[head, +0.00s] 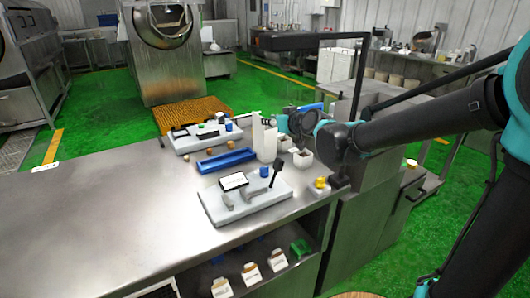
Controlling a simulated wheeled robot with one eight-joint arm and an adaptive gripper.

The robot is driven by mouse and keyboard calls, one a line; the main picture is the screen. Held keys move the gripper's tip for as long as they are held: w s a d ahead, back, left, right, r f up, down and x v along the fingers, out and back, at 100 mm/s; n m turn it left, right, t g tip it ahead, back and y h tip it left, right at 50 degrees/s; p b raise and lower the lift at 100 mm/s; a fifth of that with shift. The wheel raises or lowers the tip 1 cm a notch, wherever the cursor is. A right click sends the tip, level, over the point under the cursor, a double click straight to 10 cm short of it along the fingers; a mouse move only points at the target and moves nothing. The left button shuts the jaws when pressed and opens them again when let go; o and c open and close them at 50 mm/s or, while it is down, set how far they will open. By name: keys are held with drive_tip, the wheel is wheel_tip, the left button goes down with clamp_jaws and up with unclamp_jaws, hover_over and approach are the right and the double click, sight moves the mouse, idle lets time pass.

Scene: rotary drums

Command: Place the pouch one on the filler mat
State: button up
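My arm reaches in from the right over the steel table, and my gripper (296,124) is above the table's far right end, by a tall white upright piece (265,139). The gripper is dark and small here, so I cannot tell whether its fingers are open or shut, or whether it holds anything. No item can be surely picked out as pouch one. Small white packs (250,273) with dark marks stand on the shelf under the table. I cannot tell which surface is the filler mat; a pale flat board (215,211) lies on the table with a small dark-framed panel on it.
Two white cups (303,158) stand below my gripper. A blue tray (225,160) and a second pale board (190,147) with small items lie farther left. A yellow-capped item (320,184) is near the right edge. The table's left part (110,215) is bare. A dark overhead frame (310,39) rises behind.

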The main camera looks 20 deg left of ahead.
sight(258, 117)
drive_tip(key=shift+x, duration=4.85)
drive_tip(key=shift+w+r, duration=0.1)
drive_tip(key=shift+r, duration=0.1)
clamp_jaws()
